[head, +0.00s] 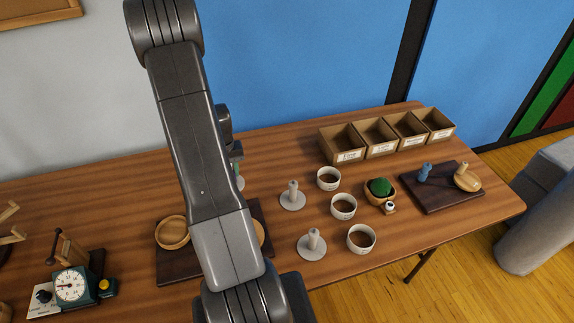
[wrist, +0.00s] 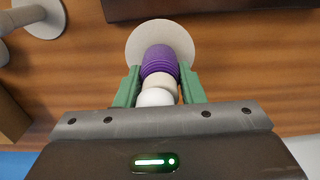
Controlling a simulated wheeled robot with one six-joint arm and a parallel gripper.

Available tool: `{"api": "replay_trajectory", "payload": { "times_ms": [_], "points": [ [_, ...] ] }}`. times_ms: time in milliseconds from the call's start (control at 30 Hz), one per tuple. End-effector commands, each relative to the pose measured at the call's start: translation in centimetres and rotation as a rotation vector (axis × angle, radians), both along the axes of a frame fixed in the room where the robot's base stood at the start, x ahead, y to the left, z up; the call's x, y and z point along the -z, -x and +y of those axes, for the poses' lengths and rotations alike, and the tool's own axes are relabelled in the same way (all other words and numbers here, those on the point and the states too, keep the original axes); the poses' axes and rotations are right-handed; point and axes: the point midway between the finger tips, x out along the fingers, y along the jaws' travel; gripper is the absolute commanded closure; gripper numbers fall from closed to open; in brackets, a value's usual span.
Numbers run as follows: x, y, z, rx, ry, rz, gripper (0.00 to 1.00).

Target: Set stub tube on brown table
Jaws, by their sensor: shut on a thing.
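My gripper (wrist: 158,80) has green fingers closed on the two sides of a piece with a white rounded end, a cream band and a purple ringed part; I take it as the stub tube (wrist: 158,62). A pale round disc (wrist: 146,32) shows beyond its purple end. I cannot tell whether the disc touches the wood. The brown table (head: 110,205) spreads below. In the head view my arm hides nearly all of the gripper and tube; only a bit of green finger (head: 238,171) shows at the arm's right side.
Two pale stands with posts (head: 292,196) (head: 312,245) and several cups (head: 343,206) stand right of my arm. Compartment boxes (head: 343,145) are at the back right. A dark board (head: 440,200) holds a blue piece and a wooden one. A dial device (head: 75,287) is front left.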

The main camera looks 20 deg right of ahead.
Motion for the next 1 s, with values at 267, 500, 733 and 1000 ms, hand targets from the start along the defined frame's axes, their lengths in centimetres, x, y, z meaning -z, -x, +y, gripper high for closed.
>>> {"api": "replay_trajectory", "payload": {
  "times_ms": [267, 500, 733, 1000],
  "points": [
    [1.2, -6.1, -5.9, -0.005, 0.000, -0.005, 0.86],
    [-1.2, -10.7, -13.3, -0.018, 0.001, -0.004, 0.86],
    [-2.8, -12.2, -17.5, -0.028, 0.000, 0.000, 0.86],
    [0.5, -12.4, -18.2, -0.032, -0.001, 0.005, 0.86]
  ]
}}
